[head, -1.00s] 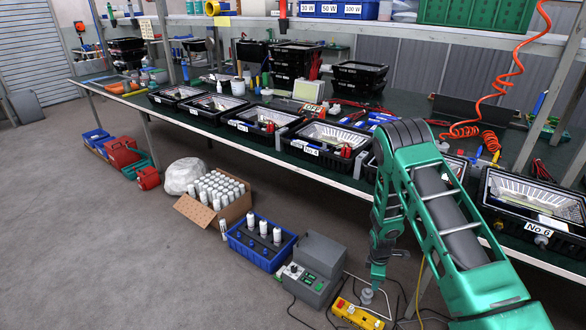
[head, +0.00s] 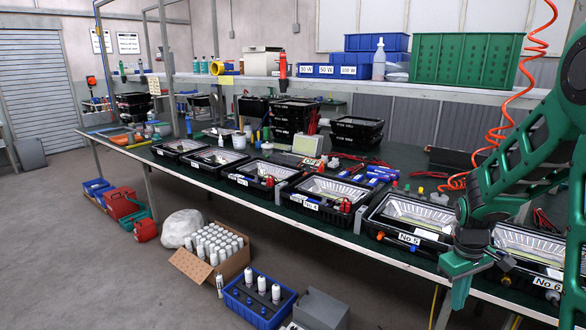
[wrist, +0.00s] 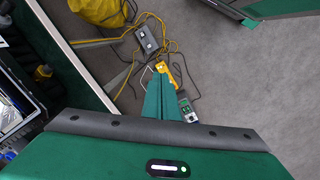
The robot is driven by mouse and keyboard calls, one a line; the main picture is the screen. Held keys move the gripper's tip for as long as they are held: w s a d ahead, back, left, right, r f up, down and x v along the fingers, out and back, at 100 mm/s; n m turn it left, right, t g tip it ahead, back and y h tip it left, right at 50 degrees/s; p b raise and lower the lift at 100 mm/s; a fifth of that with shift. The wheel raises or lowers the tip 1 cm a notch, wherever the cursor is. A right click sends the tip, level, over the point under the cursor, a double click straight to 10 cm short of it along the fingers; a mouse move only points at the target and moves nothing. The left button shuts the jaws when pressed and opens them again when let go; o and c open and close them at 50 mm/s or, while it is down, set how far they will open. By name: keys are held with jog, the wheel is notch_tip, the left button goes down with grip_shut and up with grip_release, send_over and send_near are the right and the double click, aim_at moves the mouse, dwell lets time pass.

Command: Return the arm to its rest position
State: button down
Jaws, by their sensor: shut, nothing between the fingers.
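My gripper (head: 459,290) hangs at the end of my green arm on the right of the head view, pointing down, in front of the bench's front edge by the housing labelled No 5 (head: 410,222). In the wrist view its green fingers (wrist: 160,97) are together and empty, above the floor. My arm is folded at the right edge of the head view and hides part of the housing labelled No 6 (head: 540,268).
A row of black floodlight housings lines the dark bench (head: 222,182). An orange coiled hose (head: 528,70) hangs near my arm. On the floor are a blue crate (head: 248,303) and a carton of white cans (head: 208,262). The wrist view shows a yellow power strip (wrist: 166,72) and cables.

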jog(key=s+r+m, duration=0.4)
jog(key=s+r, duration=0.2)
jog(key=s, duration=0.6)
jog(key=s+r+m+y, duration=0.1)
jog(key=s+r+m, duration=0.4)
jog(key=s, duration=0.8)
jog(key=shift+s+a+r, duration=0.25)
jog(key=shift+a+r, duration=0.2)
jog(key=shift+r, duration=0.25)
